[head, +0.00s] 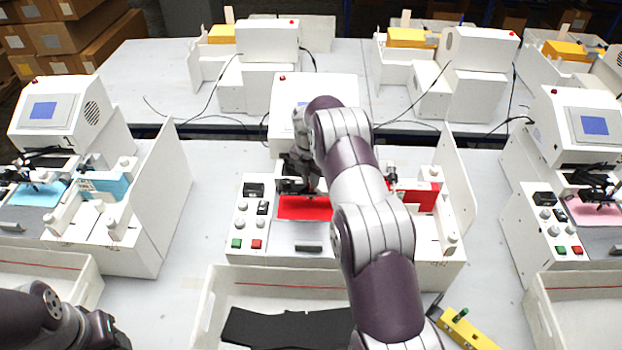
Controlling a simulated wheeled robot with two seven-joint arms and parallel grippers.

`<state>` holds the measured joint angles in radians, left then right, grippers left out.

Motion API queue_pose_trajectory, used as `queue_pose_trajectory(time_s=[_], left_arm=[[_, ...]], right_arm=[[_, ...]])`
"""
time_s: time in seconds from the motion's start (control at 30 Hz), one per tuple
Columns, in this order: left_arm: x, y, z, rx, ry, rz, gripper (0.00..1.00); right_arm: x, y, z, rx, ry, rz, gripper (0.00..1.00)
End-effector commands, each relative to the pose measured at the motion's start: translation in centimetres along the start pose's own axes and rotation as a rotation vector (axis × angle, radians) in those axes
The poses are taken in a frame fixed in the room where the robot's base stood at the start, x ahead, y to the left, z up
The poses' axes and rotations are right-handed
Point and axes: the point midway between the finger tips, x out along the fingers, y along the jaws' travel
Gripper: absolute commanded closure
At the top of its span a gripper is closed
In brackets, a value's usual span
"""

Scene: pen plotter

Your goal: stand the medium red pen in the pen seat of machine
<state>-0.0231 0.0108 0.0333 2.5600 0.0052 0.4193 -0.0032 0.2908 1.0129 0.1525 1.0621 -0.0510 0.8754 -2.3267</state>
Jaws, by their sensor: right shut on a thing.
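The middle machine (249,222) is white, with a red sheet (305,208) on its bed. My right arm reaches over it from the front. My right gripper (306,186) points down above the far part of the red sheet, beside the machine's dark carriage (288,187). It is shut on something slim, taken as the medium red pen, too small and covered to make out. The pen seat is hard to tell apart from the gripper and carriage, so I cannot tell whether the pen is in it. My left arm shows at the bottom left; its fingers are out of view.
A red block (424,197) stands at the machine's right, near its upright side panel (456,178). A white tray (207,312) with black pieces lies in front. A yellow holder (473,334) lies at the bottom right. Similar machines stand left (117,235), right and behind.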

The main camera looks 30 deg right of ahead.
Motion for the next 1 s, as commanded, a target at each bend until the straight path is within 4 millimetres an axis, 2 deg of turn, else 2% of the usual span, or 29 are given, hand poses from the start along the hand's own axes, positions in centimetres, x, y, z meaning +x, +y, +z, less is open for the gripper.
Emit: queue_pose_trajectory(time_s=[1.0], left_arm=[[-3.5, 0.0, -0.4, 0.0, 0.0, 0.0, 0.45]], right_arm=[[-5.8, 0.0, 0.3, 0.0, 0.0, 0.0, 1.0]])
